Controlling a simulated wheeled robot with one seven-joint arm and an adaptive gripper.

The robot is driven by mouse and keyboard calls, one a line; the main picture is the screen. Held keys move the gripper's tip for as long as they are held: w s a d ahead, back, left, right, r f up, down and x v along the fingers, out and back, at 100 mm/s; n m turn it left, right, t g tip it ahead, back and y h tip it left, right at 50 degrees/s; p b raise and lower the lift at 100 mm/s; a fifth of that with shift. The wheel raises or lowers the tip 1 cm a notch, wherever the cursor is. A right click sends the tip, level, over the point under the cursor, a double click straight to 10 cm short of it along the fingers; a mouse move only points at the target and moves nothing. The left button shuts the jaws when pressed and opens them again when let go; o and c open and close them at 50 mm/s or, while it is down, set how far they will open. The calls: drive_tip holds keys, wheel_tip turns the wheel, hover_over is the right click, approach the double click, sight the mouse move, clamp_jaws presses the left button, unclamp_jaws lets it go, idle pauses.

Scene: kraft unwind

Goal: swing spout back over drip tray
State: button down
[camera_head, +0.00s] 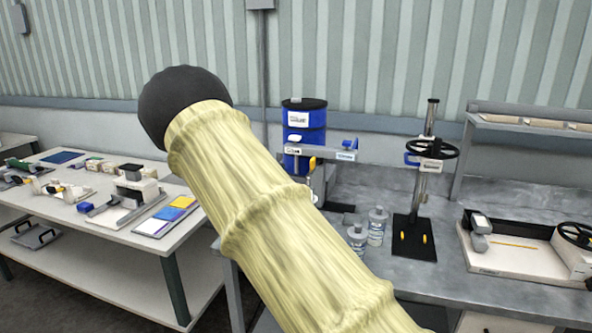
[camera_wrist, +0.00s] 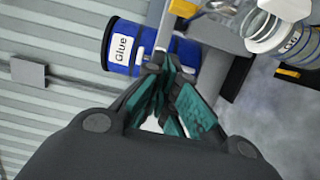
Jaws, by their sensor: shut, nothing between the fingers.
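A grey spout arm (camera_head: 322,153) reaches across the front of a blue glue drum (camera_head: 304,118) in the head view. A yellow handle (camera_head: 312,163) sits on it, and the parts below are mostly hidden behind my sleeved arm. A small dark flat piece (camera_head: 341,207), perhaps the drip tray, lies on the bench by the drum; how the spout's outlet lines up with it I cannot tell. In the wrist view, my gripper (camera_wrist: 158,66) is shut and empty, its tips close to the grey arm (camera_wrist: 163,28) and the drum (camera_wrist: 122,46). Contact cannot be told.
Two clear bottles (camera_head: 357,238) (camera_head: 377,226) stand on the bench right of the drum; clear bottle parts (camera_wrist: 275,30) also show in the wrist view. A press with a black wheel (camera_head: 432,149) stands further right. A white table (camera_head: 60,215) with tools is at left.

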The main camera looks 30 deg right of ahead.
sight(314, 168)
drive_tip(key=w+d+p, duration=0.2)
drive_tip(key=d+p, duration=0.2)
drive_tip(key=d, duration=0.7)
drive_tip(key=shift+d+f, duration=0.35)
drive_tip(key=shift+f, duration=0.1)
idle(0.5)
drive_tip(key=shift+s+d, duration=0.1)
drive_tip(key=shift+s, duration=0.1)
drive_tip(key=shift+s+t, duration=0.15)
drive_tip(key=shift+t, duration=0.35)
